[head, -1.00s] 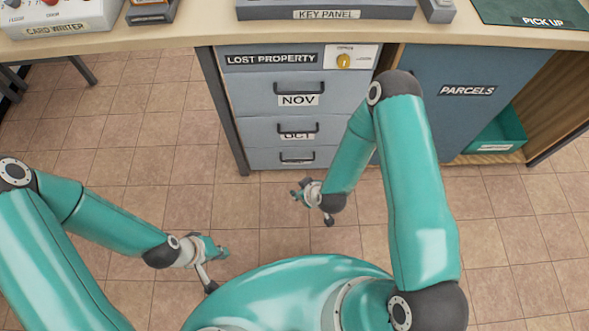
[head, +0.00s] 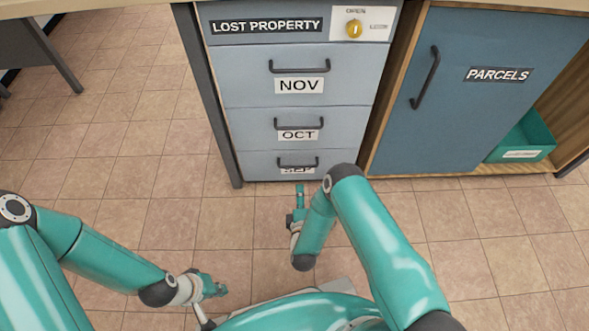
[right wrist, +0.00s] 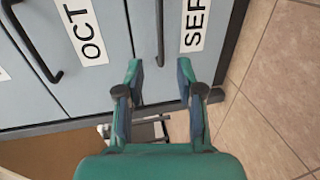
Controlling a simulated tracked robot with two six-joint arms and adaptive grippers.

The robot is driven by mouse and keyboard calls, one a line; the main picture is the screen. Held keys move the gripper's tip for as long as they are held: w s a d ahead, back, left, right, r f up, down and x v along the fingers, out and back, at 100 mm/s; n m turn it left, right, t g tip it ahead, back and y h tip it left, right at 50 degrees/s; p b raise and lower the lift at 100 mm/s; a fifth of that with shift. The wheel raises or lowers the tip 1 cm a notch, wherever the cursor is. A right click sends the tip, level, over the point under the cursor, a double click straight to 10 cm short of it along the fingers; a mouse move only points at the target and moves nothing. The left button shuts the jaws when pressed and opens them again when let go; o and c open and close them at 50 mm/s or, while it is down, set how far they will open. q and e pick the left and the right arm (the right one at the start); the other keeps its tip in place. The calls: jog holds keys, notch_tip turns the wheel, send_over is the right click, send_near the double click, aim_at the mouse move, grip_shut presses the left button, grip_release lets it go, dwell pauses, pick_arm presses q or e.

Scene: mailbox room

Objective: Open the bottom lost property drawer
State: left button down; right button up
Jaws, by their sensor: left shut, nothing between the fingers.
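The lost property cabinet (head: 222,70) has drawers NOV, OCT and a bottom drawer (head: 243,165); all look shut. The bottom drawer's label reads SEP in the right wrist view (right wrist: 194,25). Its dark bar handle (head: 298,165) also shows there (right wrist: 160,32), lying between the lines of my fingers and apart from them. My right gripper (head: 299,192) is open and empty, low in front of the bottom drawer; its spread fingers show in the right wrist view (right wrist: 160,68). My left gripper (head: 219,290) is shut and empty, low over the floor at left.
A yellow knob (head: 354,29) on the cabinet's top panel is upright under the word OPEN. A blue PARCELS door (head: 450,120) and a green bin (head: 524,138) stand to the right. A dark desk leg (head: 207,95) runs beside the drawers at left. The tiled floor in front is open.

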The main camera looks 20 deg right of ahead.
aim_at(298, 166)
jog(key=b+x, duration=0.5)
jog(key=x, duration=0.9)
jog(key=shift+s, duration=0.1)
grip_shut()
